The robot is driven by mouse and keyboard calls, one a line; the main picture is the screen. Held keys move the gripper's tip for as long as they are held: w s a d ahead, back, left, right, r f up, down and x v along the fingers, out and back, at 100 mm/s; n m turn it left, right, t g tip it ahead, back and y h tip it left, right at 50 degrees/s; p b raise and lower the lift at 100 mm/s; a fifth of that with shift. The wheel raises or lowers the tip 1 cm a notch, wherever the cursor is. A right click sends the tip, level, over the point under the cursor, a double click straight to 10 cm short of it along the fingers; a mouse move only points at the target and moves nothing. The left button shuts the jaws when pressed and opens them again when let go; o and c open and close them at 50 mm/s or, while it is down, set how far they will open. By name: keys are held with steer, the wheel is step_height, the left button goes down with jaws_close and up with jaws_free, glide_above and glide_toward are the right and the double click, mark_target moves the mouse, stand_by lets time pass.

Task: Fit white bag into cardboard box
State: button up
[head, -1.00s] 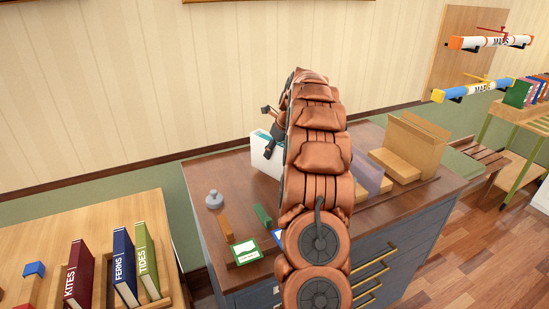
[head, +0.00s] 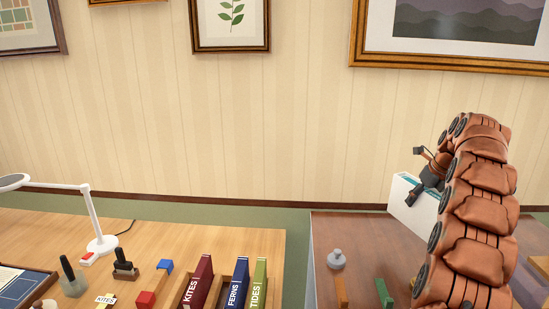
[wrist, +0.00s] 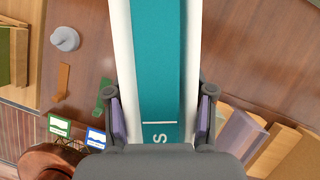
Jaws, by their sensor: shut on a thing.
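My gripper (wrist: 160,118) is shut on a white item with a teal strip (wrist: 158,60) marked with a letter S. Its white sides lie between the two finger pads in the wrist view. In the head view this white item (head: 404,200) is upright at the right, above or on the dark brown cabinet top, and my arm partly hides it. I cannot tell whether it touches the top. I see nothing that is clearly a white bag or a cardboard box.
The cabinet top (head: 345,235) bears a grey knobbed weight (head: 336,259), an orange-brown block (head: 341,292) and a green block (head: 383,292). A desk at left holds a white lamp (head: 95,220) and upright books (head: 238,284). Tan and lavender pieces (wrist: 232,138) stand at right in the wrist view.

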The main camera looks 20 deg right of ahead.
steer(key=shift+r+p, duration=1.15)
steer(key=shift+r, duration=1.25)
steer(key=shift+f+b, duration=1.95)
steer(key=shift+f, duration=1.7)
